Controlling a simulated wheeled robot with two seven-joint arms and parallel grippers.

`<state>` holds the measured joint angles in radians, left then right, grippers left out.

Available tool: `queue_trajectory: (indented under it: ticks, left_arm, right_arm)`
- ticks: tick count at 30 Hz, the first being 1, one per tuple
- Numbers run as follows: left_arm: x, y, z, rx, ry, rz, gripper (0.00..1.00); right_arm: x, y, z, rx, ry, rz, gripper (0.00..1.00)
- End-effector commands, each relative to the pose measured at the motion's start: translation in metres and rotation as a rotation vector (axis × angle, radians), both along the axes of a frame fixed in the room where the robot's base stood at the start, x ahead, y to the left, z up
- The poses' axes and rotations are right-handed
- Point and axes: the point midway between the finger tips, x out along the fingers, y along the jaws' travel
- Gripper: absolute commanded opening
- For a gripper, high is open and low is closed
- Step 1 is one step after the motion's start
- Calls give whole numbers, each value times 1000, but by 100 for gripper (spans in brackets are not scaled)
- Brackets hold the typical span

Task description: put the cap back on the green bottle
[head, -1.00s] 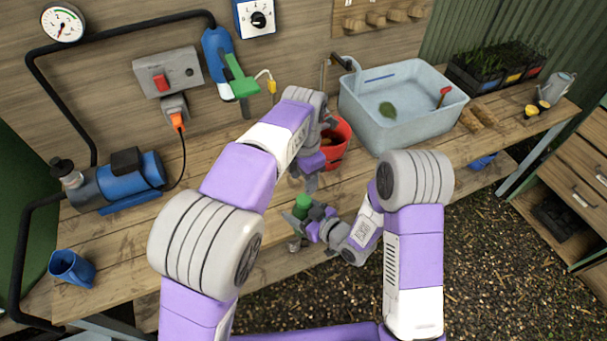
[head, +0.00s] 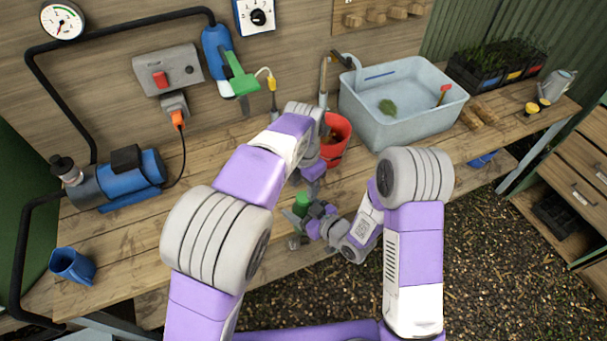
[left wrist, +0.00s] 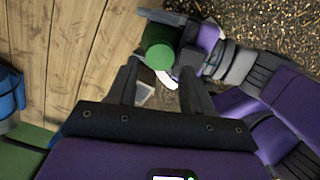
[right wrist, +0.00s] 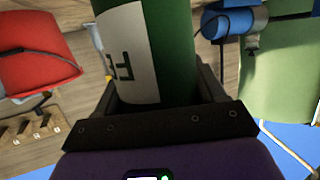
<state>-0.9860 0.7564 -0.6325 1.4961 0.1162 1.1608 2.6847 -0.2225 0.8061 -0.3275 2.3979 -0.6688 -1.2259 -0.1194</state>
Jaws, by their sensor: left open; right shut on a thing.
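The green bottle (head: 302,200) is upright near the front edge of the bench. It shows large in the right wrist view (right wrist: 172,50) with a pale lettered label. My right gripper (head: 300,216) is shut on it. My left gripper (head: 315,190) is open with fingers pointing down, just above and beside the bottle in the head view. In the left wrist view the round green top (left wrist: 160,54) appears between and beyond the open fingertips (left wrist: 157,72). I cannot tell whether that top is a cap, and I cannot make out a separate cap.
A red bucket (head: 336,140) stands behind the left gripper, beside a pale blue basin (head: 405,130). The bench (head: 150,255) is clear between mug and arms.

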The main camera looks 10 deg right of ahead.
Motion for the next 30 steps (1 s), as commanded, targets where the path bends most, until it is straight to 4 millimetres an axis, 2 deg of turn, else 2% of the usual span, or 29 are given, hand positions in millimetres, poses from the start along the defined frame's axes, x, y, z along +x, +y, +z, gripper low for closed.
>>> queue_trajectory:
  ticks: [3,7,19,28,30]
  left_arm:
    - [0,1,-18,2,3,0,51]
    - [0,1,-30,2,1,1,51]
    - [0,0,-36,1,-1,0,49]
    - [0,1,-35,0,-1,0,3]
    - [0,1,-35,0,-1,-6,3]
  right_arm:
    - [0,0,1,1,-2,0,0]
    - [0,0,1,1,-2,0,0]
    - [0,0,1,1,-2,0,0]
    - [0,0,1,1,-2,0,0]
    - [0,0,1,1,-2,0,0]
